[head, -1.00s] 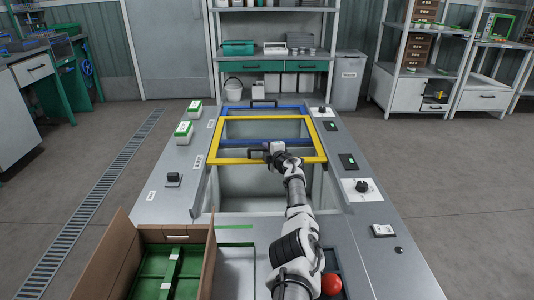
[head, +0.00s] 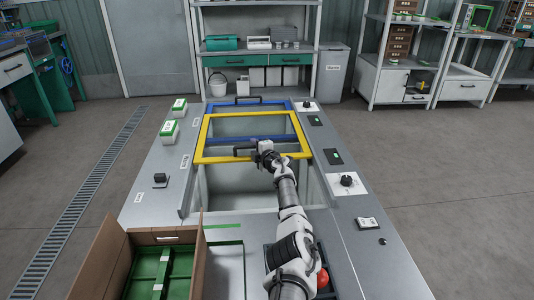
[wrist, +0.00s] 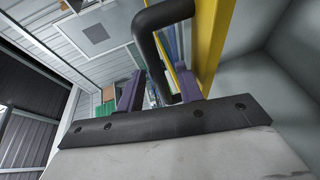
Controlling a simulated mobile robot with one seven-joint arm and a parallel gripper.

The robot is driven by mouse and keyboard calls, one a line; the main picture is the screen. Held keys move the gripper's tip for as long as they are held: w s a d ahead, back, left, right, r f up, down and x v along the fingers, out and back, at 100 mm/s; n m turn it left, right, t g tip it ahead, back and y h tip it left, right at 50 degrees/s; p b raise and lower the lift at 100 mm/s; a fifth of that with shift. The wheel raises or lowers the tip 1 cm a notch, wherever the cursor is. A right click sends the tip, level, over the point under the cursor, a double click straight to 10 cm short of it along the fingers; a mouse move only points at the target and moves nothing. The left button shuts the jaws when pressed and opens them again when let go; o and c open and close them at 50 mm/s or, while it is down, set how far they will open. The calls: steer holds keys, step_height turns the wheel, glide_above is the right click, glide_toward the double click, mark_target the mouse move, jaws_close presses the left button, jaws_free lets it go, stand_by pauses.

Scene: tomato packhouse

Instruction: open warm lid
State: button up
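The yellow-framed lid (head: 205,137) lies over part of the well in the grey bench, and a blue-framed lid (head: 272,104) shows behind and under it. No label saying "warm" is readable. The yellow lid has a black bar handle (head: 240,150) at its front edge. My gripper (head: 258,151) is at this handle. In the wrist view my gripper (wrist: 160,92) has its two purple fingers apart, with the black handle (wrist: 150,45) reaching down between them. A gap shows beside the bar, so the fingers do not look closed on it.
The well in front of the yellow lid is uncovered. A cardboard box (head: 98,262) with green trays stands at the front left. A red button (head: 323,278) is near my arm. Knobs (head: 347,181) and small switches line the right rim. White-green boxes (head: 169,130) sit on the left rim.

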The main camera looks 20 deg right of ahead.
steer(key=shift+s+r+p, duration=0.4)
steer(key=shift+s+p, duration=0.1)
steer(key=shift+p, duration=0.1)
steer(key=p+v, duration=0.7)
steer(key=v, duration=0.4)
steer(key=shift+f, duration=0.2)
steer(key=shift+s+d, duration=0.1)
